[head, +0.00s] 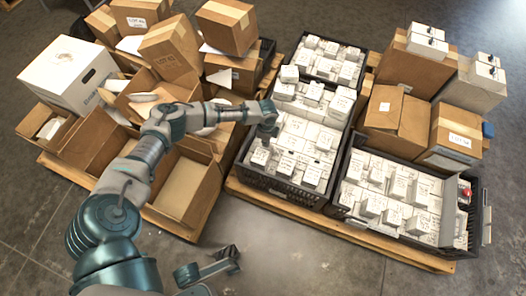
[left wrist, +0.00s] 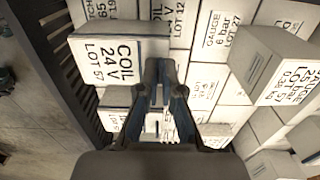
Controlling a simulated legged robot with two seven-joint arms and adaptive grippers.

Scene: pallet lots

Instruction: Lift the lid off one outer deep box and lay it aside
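My left gripper (head: 268,118) points down over the middle black crate (head: 250,178), close above its small white lettered boxes. In the left wrist view, the left gripper (left wrist: 160,72) has its fingertips drawn together, with nothing clear between them. A white box lettered COIL 24V LOT 57 (left wrist: 100,62) stands just left of the fingers; I cannot tell whether they touch it. A brown carton (head: 455,135) stands on the right pallet. Which box is the outer deep box, and its lid, I cannot tell. A dark gripper-like part of mine (head: 228,258) shows low in the head view.
A right black crate (head: 400,236) holds more small white boxes. Open brown cartons (head: 182,185) and a white carton (head: 65,72) crowd the left pallet. White boxes (head: 487,72) stand on cartons at the back right. The grey floor (head: 310,265) in front is clear.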

